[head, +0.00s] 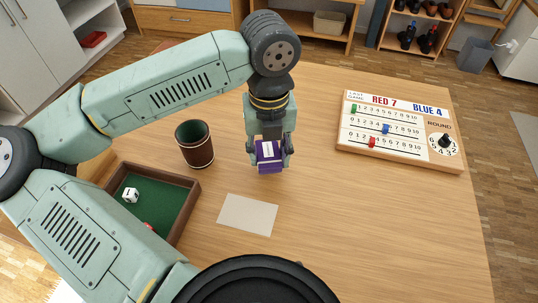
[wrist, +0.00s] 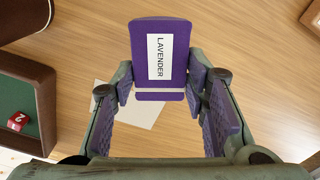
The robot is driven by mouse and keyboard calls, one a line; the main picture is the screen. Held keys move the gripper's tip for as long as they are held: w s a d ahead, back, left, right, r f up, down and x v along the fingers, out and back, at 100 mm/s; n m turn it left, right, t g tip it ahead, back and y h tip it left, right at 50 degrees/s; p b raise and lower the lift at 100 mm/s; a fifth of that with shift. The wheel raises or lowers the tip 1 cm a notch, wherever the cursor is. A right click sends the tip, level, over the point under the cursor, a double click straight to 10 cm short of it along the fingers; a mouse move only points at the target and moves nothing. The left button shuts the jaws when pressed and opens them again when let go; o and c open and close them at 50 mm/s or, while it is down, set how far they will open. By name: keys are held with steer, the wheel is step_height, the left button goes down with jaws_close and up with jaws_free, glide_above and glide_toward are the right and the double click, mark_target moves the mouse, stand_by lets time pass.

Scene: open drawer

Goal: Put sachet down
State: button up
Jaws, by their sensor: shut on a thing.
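My gripper (head: 270,152) is shut on a purple sachet (head: 267,157), above the wooden table behind the white sheet. In the wrist view, the sachet (wrist: 175,88) has a white label reading LAVENDER, and its lower part sits between the fingers of my gripper (wrist: 165,95). I cannot tell exactly how high it is above the table.
A dark brown dice cup (head: 195,150) stands left of my gripper. A green-lined tray (head: 195,190) with dice is at the left. A pale sheet (head: 248,215) lies on the table (head: 330,230). A wooden scoreboard (head: 395,165) lies at the right. The table's front right is clear.

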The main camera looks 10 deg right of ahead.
mark_target(269, 153)
steer(key=f, duration=0.1)
steer(key=f+p, duration=0.1)
steer(key=f, duration=0.1)
steer(key=shift+w, duration=0.35)
steer(key=shift+f, duration=0.3)
steer(key=shift+f+b, duration=0.25)
steer(key=shift+b, duration=0.15)
steer(key=o, duration=1.1)
steer(key=shift+r, duration=0.1)
steer(key=shift+r+p, duration=0.15)
steer(key=shift+p, duration=0.15)
